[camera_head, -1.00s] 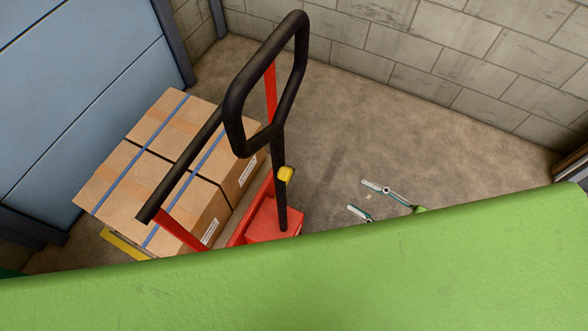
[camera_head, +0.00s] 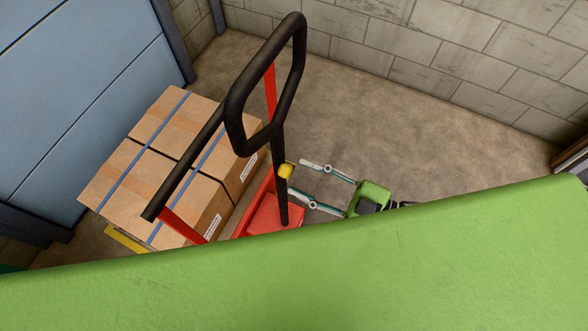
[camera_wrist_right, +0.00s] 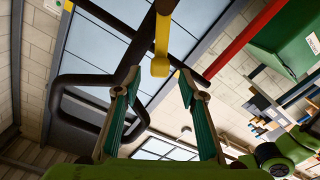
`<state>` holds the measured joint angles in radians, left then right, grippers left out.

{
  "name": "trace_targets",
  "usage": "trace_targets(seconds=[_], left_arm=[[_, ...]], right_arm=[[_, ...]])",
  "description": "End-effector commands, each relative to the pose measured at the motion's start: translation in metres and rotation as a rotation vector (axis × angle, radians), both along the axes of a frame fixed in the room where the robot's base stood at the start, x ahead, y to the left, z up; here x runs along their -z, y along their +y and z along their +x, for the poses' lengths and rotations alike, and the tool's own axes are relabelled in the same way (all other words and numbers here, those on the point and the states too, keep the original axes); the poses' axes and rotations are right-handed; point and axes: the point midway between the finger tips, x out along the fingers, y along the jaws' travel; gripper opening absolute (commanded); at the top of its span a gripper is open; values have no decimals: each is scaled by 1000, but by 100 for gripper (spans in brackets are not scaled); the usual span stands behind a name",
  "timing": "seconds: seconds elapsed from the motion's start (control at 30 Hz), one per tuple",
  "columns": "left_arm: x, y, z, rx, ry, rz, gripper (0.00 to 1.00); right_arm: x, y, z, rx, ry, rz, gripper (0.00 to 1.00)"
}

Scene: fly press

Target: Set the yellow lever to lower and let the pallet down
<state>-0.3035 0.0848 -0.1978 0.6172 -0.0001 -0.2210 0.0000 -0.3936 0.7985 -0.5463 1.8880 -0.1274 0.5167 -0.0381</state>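The yellow lever (camera_head: 286,171) sits on the black handle shaft (camera_head: 281,200) of a red pallet truck (camera_head: 272,218). In the right wrist view the lever (camera_wrist_right: 160,66) hangs ahead, between the lines of the two fingers. My right gripper (camera_head: 298,176) comes in from the right, open and empty. Its fingertips are close to the lever, one on each side; I cannot tell whether they touch it. In the wrist view the gripper (camera_wrist_right: 158,76) has a wide gap. Strapped cardboard boxes (camera_head: 170,155) cover the load side and hide most of the pallet. My left gripper is out of view.
The black loop handle (camera_head: 240,110) rises above the lever and leans toward the camera. A blue panelled wall (camera_head: 80,90) stands left and a block wall (camera_head: 440,50) behind. The brown floor (camera_head: 400,130) right of the truck is clear. A green surface fills the foreground.

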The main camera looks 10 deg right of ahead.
Motion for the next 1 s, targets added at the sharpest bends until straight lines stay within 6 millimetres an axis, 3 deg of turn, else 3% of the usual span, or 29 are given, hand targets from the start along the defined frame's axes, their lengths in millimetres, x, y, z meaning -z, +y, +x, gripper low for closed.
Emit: trace_targets(seconds=[0.23,0.6,0.73,0.77,1.0], left_arm=[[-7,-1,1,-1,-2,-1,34],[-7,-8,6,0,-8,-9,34],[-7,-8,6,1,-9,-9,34],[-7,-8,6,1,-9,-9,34],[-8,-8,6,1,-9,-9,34]], right_arm=[[-1,22,16,0,-1,1,38],[0,26,18,0,1,1,38],[0,25,18,0,1,1,4],[0,26,18,0,1,1,0],[0,25,19,-1,7,4,0]])
